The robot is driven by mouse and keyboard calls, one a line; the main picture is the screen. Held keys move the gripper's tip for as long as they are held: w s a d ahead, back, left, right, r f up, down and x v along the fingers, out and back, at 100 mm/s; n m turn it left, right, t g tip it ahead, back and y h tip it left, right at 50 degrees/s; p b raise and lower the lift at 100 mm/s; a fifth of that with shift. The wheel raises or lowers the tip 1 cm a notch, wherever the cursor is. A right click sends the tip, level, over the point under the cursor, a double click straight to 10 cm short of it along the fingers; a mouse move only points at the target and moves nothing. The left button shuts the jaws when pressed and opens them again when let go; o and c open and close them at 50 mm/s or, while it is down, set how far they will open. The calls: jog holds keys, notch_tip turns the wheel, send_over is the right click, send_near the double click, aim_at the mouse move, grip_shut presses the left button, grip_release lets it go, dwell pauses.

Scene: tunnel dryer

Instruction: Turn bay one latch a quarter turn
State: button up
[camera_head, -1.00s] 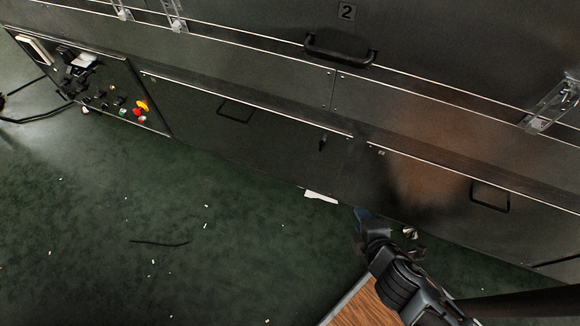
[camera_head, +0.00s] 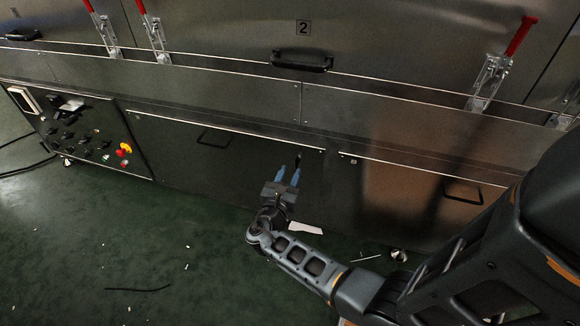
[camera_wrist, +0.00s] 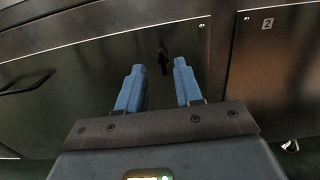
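The latch is a small black handle (camera_head: 299,160) near the upper right corner of a dark lower panel (camera_head: 228,150) in the head view. In the wrist view the latch (camera_wrist: 164,58) stands upright, ahead of and between the blue fingertips. My gripper (camera_head: 289,171) is open and empty, just in front of the panel and close below the latch. In the wrist view my gripper (camera_wrist: 159,68) shows a clear gap between its fingers. The fingers do not appear to touch the latch.
The neighbouring lower panel (camera_wrist: 292,70) carries a small 2 plate. Black pull handles (camera_head: 462,191) stick out of the panels. Red-handled clamps (camera_head: 492,78) stand above. A control box (camera_head: 75,130) is at left.

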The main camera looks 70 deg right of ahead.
aim_at(296, 160)
jog(key=shift+w+d+b, duration=0.15)
jog(key=shift+d+b, duration=0.3)
jog(key=shift+d, duration=2.7)
grip_shut()
